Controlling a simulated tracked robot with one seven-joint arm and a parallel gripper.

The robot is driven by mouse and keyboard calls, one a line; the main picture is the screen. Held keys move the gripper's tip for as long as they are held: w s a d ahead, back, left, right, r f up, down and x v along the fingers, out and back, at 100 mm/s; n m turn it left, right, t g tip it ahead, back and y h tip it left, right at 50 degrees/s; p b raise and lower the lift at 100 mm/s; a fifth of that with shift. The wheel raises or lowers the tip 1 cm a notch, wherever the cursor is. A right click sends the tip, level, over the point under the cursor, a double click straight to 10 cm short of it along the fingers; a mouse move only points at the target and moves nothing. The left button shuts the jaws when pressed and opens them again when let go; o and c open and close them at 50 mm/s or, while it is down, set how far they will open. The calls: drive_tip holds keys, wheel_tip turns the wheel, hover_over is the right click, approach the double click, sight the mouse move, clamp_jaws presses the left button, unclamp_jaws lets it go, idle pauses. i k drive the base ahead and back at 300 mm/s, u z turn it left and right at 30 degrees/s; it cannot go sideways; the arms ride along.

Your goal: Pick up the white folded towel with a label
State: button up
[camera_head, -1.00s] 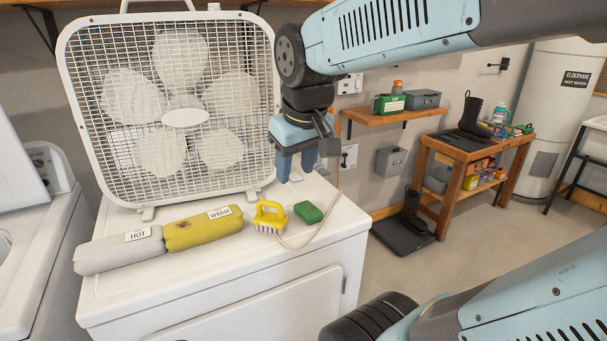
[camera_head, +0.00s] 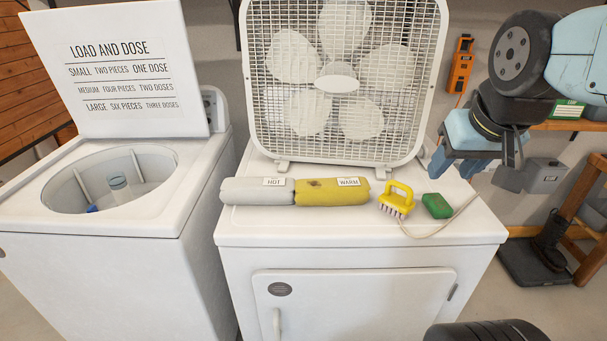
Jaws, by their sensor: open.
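A whitish-grey rolled or folded towel (camera_head: 256,191) with a white label reading "HOT" lies on the left part of the white dryer top (camera_head: 340,232). Its right end meets a yellow towel (camera_head: 331,192) labelled "WARM", which has a dark stain. My gripper (camera_head: 464,170) is open and empty, with its blue fingers pointing down. It hangs by the right side of the dryer top, well to the right of the whitish towel and apart from it.
A yellow brush (camera_head: 397,200), a green block (camera_head: 437,206) and a thin cord lie right of the towels. A box fan (camera_head: 283,160) stands behind them. An open washer (camera_head: 190,200) with a raised lid (camera_head: 115,110) is at left. The dryer's front strip is clear.

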sight(252, 191)
drive_tip(key=z, duration=1.25)
drive_tip(key=k, duration=0.9)
drive_tip(key=u, duration=1.35)
drive_tip(key=i, duration=1)
drive_tip(key=z, duration=0.05)
